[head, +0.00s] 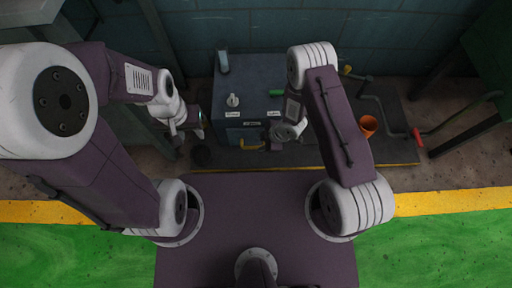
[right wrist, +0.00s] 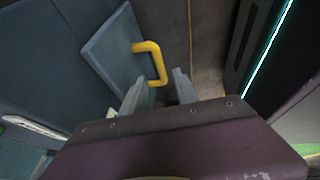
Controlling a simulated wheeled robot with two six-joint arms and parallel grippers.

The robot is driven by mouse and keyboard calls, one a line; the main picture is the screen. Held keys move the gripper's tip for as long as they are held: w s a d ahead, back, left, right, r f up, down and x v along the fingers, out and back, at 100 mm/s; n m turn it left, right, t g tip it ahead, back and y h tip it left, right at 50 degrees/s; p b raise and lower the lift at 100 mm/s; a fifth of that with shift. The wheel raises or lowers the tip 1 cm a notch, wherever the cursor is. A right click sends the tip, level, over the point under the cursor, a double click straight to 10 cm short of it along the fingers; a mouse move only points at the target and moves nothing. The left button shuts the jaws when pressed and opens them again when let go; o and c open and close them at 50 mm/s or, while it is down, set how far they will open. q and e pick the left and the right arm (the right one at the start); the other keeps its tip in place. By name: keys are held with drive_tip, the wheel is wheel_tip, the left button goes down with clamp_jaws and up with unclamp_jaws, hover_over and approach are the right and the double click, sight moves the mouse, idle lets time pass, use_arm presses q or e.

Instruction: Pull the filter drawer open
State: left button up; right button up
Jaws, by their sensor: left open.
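The filter drawer shows in the right wrist view as a blue-grey front panel (right wrist: 112,52) with a yellow bar handle (right wrist: 158,60). In the head view the yellow handle (head: 250,147) is at the front of the dark blue cabinet (head: 252,85). My right gripper (head: 275,146) is just right of the handle. In the right wrist view its two fingers (right wrist: 160,88) stand apart, with the handle's near end at the gap between them; contact cannot be told. My left gripper (head: 187,132) is open and empty, left of the cabinet.
A white knob (head: 233,100) and a green grip (head: 276,93) are on the cabinet. An orange cup (head: 368,125) and a crank with a red grip (head: 417,137) are to the right. A dark mat with a yellow edge (head: 395,165) lies below the cabinet.

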sight(254, 147)
drive_tip(key=b+x, duration=0.3)
drive_tip(key=x, duration=0.3)
drive_tip(key=shift+w+f, duration=0.1)
drive_tip(key=shift+f, duration=0.1)
use_arm(q)
wheel_tip(254, 147, down, 5)
drive_tip(key=shift+r, duration=0.2)
use_arm(e)
clamp_jaws()
idle(0.6)
